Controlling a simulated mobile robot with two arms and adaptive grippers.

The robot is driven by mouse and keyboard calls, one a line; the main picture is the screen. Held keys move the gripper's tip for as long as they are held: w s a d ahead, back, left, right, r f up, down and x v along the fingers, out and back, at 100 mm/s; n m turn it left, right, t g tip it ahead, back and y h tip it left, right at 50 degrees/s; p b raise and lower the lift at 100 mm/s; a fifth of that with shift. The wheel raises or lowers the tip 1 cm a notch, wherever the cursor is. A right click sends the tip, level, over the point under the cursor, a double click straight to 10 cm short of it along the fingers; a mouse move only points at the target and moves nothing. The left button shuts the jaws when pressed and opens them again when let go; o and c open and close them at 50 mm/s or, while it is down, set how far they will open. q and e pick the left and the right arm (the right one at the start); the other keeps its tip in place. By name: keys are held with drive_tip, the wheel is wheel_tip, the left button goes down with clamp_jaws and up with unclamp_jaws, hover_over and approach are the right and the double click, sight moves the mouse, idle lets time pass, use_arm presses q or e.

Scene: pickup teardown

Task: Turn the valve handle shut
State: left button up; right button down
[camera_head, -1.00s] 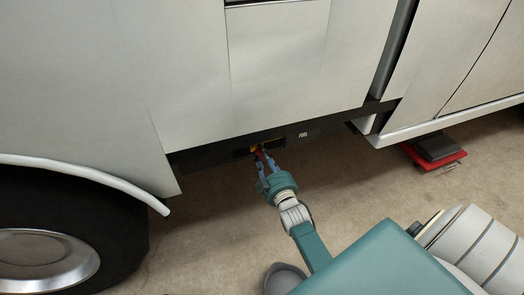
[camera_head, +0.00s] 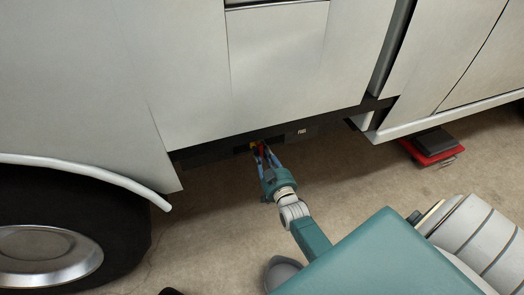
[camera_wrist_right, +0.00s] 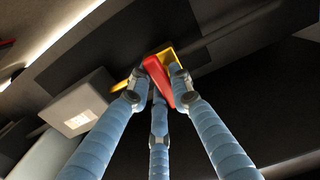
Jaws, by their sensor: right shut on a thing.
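The valve handle (camera_wrist_right: 158,82) is a red lever that sits among my fingers in the right wrist view, with a yellow part (camera_wrist_right: 167,54) behind it. In the head view the red handle (camera_head: 261,152) shows small at a dark opening low on the white vehicle's side. My right gripper (camera_head: 264,156), with blue fingers and a teal body, reaches up to it. In the right wrist view its fingers (camera_wrist_right: 155,82) are closed around the red handle. The far end of the handle and its exact angle are hard to tell. My left gripper is not in view.
The white vehicle (camera_head: 190,70) fills the upper part, with a dark sill (camera_head: 205,155) along its lower edge. A wheel (camera_head: 50,240) stands at the left. A red and black object (camera_head: 433,148) lies on the floor at the right. A light box with a label (camera_wrist_right: 78,105) is near my fingers.

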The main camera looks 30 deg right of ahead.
drive_tip(key=shift+f, duration=0.1)
drive_tip(key=c, duration=1.5)
unclamp_jaws()
drive_tip(key=shift+c, duration=0.2)
drive_tip(key=v, duration=1.2)
